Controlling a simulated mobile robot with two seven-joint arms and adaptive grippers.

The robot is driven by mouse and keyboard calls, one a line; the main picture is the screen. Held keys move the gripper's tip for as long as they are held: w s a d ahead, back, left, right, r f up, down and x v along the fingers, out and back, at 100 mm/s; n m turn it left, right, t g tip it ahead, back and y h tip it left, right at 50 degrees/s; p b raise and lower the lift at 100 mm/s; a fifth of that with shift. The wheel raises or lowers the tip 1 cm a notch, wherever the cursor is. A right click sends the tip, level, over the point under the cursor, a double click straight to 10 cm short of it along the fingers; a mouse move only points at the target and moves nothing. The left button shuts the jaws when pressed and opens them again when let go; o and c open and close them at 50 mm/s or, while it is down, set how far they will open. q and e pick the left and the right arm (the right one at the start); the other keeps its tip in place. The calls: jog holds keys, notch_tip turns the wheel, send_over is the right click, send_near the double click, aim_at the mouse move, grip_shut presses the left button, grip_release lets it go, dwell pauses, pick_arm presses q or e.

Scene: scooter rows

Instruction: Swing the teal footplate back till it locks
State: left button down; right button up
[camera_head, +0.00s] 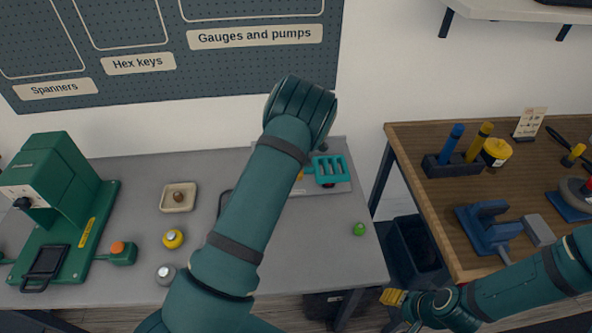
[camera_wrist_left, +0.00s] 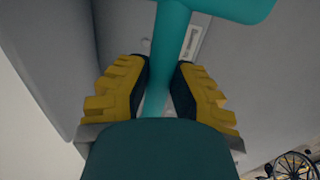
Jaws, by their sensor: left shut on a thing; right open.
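The teal footplate (camera_head: 331,170), with slots in it, shows at the back of the grey bench, just right of my left arm. In the left wrist view a teal plate (camera_wrist_left: 225,8) is at the top with a teal stem (camera_wrist_left: 168,40) running down from it. My left gripper (camera_wrist_left: 160,75) has its yellow-backed fingers on either side of that stem and is shut on it. In the head view my left arm hides most of this gripper. My right gripper (camera_head: 394,298) is low at the right of the bench, open and partly hidden by its own wrist.
A green press (camera_head: 60,190) stands on the left of the grey bench (camera_head: 330,260). A small tray (camera_head: 178,197), a yellow round piece (camera_head: 173,239) and a green ball (camera_head: 359,229) lie on it. A wooden table (camera_head: 420,150) with tools stands right, across a gap.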

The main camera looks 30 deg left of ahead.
pick_arm(q)
jog(key=c, duration=0.9)
grip_release()
jog(key=shift+f, duration=0.1)
jog(key=shift+o, duration=0.5)
jog(key=shift+w+a, duration=0.1)
notch_tip(320, 180, up, 12)
jog(key=s+d, duration=0.1)
jog(key=s, duration=0.1)
jog(key=shift+d+f, duration=0.1)
